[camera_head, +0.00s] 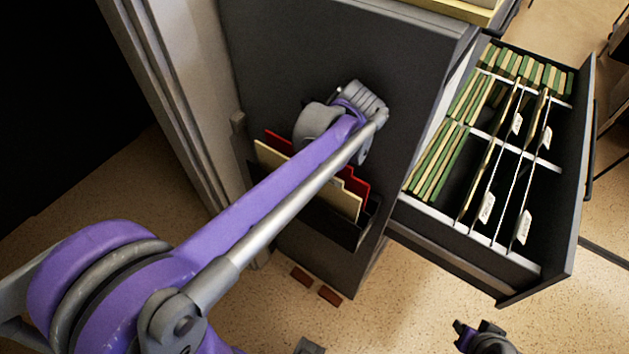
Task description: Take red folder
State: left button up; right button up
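A red folder (355,184) stands in a dark wall holder (338,228) on the side of the grey cabinet, behind a cream folder (345,201). Red also shows left of my arm (278,142); the middle is hidden by my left arm, which crosses in front. The grey wrist end of my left arm is above the holder, against the cabinet side in the picture. Its fingers cannot be made out. My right gripper (464,334) is partly in view at the bottom edge, below the open drawer and away from the folder; its opening is unclear.
The cabinet's open drawer (540,268) juts out to the right, with green and tan files and several tabbed dividers. Two small reddish-brown blocks (329,295) are low by the cabinet base. Speckled floor (400,310) is clear below the drawer.

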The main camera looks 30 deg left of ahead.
pick_arm(q)
jog(key=shift+f, duration=0.15)
grip_shut()
dwell(1.4)
